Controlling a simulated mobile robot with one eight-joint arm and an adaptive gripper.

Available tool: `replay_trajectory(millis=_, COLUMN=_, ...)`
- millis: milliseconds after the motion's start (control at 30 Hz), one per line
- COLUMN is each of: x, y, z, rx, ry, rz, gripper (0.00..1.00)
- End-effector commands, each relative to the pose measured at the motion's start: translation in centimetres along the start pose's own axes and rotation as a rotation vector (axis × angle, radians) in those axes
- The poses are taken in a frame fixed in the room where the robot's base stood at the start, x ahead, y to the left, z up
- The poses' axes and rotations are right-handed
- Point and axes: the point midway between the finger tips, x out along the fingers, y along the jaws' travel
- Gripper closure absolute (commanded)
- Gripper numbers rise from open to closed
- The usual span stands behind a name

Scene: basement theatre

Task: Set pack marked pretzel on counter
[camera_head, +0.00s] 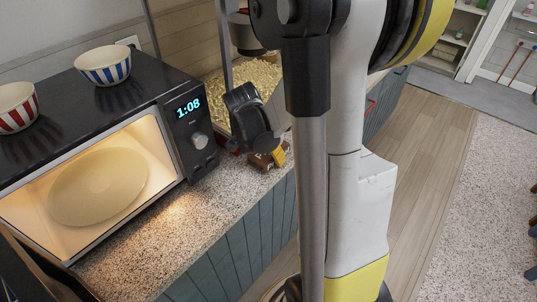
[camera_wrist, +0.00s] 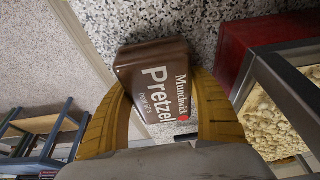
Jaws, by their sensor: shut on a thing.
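The pretzel pack (camera_wrist: 158,78) is brown with white lettering reading "Pretzel" in the wrist view. My gripper (camera_wrist: 157,112) has its yellow fingers shut on both sides of it. In the head view the brown pack (camera_head: 262,161) shows at my gripper (camera_head: 278,157), low at the speckled counter (camera_head: 205,215), near the front edge. In the wrist view the counter (camera_wrist: 205,22) lies just beyond the pack. I cannot tell whether the pack touches it. Part of the pack is hidden by the fingers.
An open, lit microwave (camera_head: 185,150) stands on the counter at left, with a striped blue bowl (camera_head: 103,66) and a striped red bowl (camera_head: 16,106) on top. A popcorn machine (camera_wrist: 275,75) with a red base is close beside the pack. Bare counter lies before the microwave.

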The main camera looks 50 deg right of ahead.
Motion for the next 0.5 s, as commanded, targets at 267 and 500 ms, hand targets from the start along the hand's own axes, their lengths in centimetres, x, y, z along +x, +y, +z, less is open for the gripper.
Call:
replay_trajectory(millis=267, x=0.24, y=0.0, z=0.08, rx=0.0, ry=0.0, rz=0.0, gripper=0.11)
replay_trajectory(millis=500, x=-0.01, y=0.0, z=-0.01, rx=0.0, ry=0.0, rz=0.0, gripper=0.11)
